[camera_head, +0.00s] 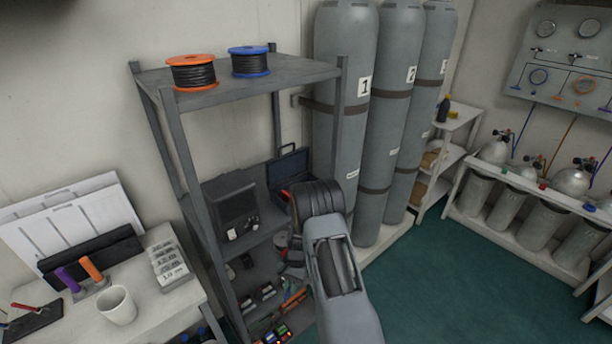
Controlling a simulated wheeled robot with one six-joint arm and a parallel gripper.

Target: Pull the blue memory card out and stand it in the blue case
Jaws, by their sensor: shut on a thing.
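My arm reaches up from the bottom and bends over in front of the shelf unit. My gripper (291,256) shows only in part, at the left of the wrist. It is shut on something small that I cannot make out. A dark blue case (288,166) stands open on the middle shelf, with its lid up at the back. My wrist hides its front right part. A dark device with a screen (237,208) stands left of the case, and a small white piece (232,235) is at its lower front. I cannot make out the blue memory card.
The grey shelf unit (262,74) has posts close to my arm. Orange (191,60) and blue (249,50) spools stand on top. Tall grey cylinders (345,60) stand right of it. Lower shelves hold small items. A desk with a white mug (117,305) is at left.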

